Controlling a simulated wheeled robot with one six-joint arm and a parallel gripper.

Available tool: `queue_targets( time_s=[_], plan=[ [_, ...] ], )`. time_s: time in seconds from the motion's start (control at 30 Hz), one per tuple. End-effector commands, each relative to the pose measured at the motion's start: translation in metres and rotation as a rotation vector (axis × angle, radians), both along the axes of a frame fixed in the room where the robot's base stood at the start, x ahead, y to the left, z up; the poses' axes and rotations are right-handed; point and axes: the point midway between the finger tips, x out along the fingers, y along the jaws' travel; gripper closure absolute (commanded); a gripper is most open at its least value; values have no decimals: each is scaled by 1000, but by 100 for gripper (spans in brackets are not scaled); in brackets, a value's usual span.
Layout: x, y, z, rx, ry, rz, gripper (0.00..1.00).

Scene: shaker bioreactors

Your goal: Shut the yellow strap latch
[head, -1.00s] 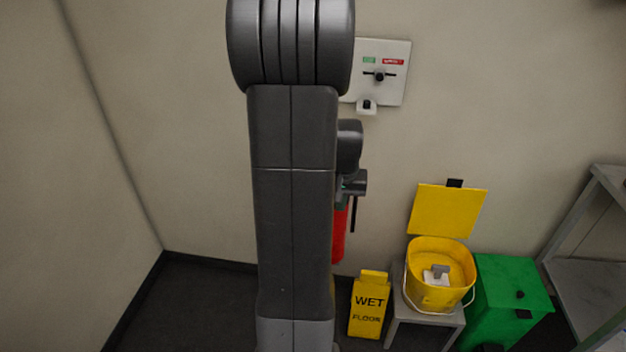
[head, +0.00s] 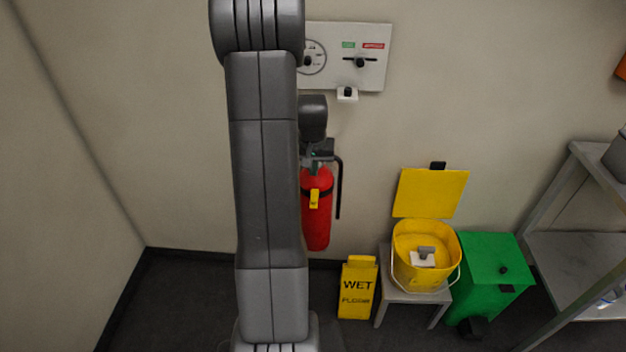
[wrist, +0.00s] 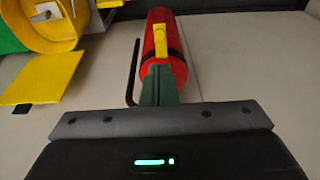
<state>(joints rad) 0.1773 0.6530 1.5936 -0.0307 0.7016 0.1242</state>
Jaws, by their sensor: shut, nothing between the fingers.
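A red fire extinguisher (head: 318,232) stands against the wall, partly behind my arm in the head view. It also shows in the wrist view (wrist: 158,22). A black strap (head: 327,191) runs around it. The yellow strap latch (head: 314,199) is on the strap at the front, and in the wrist view the latch (wrist: 160,42) lies just beyond my fingertips. I cannot tell whether the latch is open or touched by the fingers. My gripper (wrist: 158,67) is shut and empty, its green fingers together, pointing along the extinguisher towards the latch.
A black hose (head: 339,188) hangs to the extinguisher's right. A yellow wet-floor sign (head: 357,287), an open yellow bucket (head: 409,276) on a stool and a green bin (head: 490,255) stand further right. A wall panel (head: 374,78) is above. Floor at left is clear.

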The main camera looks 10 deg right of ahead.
Motion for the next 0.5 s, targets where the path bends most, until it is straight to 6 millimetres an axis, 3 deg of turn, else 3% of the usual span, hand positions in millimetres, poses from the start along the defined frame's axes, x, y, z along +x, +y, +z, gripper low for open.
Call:
queue_targets(
  time_s=[0.5],
  plan=[
    [15, -5, -85, 2, 5, -1, 100]
  ],
)
